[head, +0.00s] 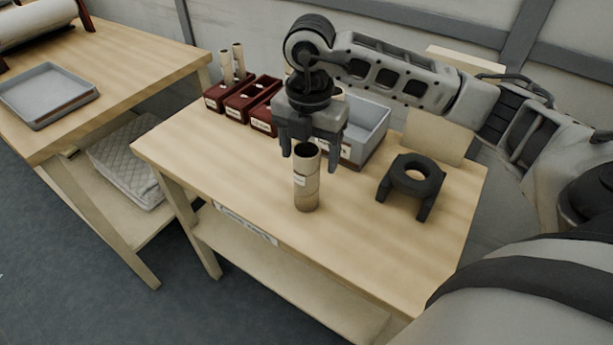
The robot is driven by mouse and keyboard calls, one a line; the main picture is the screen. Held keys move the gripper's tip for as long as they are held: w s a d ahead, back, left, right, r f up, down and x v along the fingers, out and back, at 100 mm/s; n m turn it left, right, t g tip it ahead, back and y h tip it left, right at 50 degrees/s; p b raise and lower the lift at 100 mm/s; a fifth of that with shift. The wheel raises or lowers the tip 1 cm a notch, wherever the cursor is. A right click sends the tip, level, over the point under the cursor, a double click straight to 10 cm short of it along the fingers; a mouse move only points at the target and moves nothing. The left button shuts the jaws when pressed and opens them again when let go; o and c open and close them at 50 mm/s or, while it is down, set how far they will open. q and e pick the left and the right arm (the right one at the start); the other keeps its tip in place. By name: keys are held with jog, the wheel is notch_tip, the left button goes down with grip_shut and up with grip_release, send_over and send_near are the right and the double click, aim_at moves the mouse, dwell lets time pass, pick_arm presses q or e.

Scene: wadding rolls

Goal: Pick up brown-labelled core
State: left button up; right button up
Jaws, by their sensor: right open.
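A cardboard core (307,185) stands upright on the near table, with a pale label on its upper part and a darker brown band near its foot. Its dark hollow top faces up. My right gripper (311,155) points down just above and around the core's top, its two fingers apart. I cannot tell whether the fingers touch the core. My left gripper is not in view.
Dark red labelled boxes (249,99) stand behind, with two thin cores (239,61) upright in the left one. A grey bin (369,132) is behind my gripper. A black ring stand (413,180) is to the right. The table's front is clear. A grey tray (47,93) lies on the left table.

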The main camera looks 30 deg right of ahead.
aim_at(306, 179)
jog(key=f, duration=0.4)
jog(key=shift+w+a+f+p, duration=0.15)
jog(key=shift+a+f+p, duration=0.05)
jog(key=shift+f+p, duration=0.1)
jog(key=shift+c, duration=0.2)
jog(key=shift+r, duration=0.1)
jog(key=c, duration=1)
